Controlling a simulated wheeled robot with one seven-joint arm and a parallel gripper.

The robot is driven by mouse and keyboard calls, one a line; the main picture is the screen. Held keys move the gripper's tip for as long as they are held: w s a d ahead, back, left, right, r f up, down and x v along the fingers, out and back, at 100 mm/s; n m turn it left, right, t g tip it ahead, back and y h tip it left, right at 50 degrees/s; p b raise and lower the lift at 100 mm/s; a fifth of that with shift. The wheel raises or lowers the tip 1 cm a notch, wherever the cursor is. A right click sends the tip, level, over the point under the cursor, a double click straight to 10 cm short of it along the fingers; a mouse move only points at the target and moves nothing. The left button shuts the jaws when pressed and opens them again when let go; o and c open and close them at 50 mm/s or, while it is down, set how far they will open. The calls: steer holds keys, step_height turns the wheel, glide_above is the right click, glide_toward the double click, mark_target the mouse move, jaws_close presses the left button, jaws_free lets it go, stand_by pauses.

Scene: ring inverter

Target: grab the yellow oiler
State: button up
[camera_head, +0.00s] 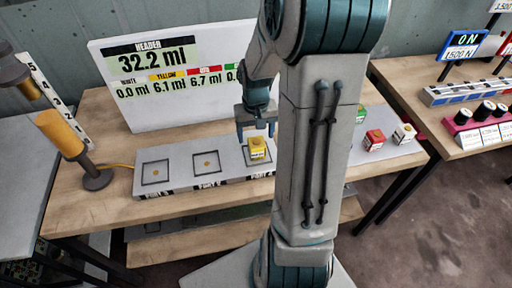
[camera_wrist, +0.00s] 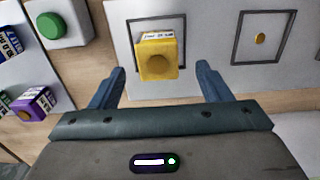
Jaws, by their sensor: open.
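The yellow oiler (camera_head: 257,148) is a small yellow block with a round top and a white label. It stands in the right-hand square pad of the grey station on the table. In the wrist view the yellow oiler (camera_wrist: 157,58) lies ahead of and between the two finger lines, slightly left of centre. My gripper (camera_head: 257,122) is open and empty, above and close behind the oiler in the head view. In the wrist view both blue fingers of my gripper (camera_wrist: 161,78) are apart, with no visible contact with the oiler.
Two empty square pads (camera_head: 207,163) lie left of the oiler. Red (camera_head: 374,139), white (camera_head: 404,133) and green (camera_head: 361,112) blocks stand right of my arm. A header board (camera_head: 165,75) stands behind. A yellow cylinder on a stand (camera_head: 60,133) is at the left.

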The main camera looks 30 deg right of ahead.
mark_target(256, 142)
steer(key=shift+d+f, duration=0.1)
steer(key=shift+f, duration=2.1)
steer(key=c, duration=1.1)
steer(key=shift+r, duration=0.15)
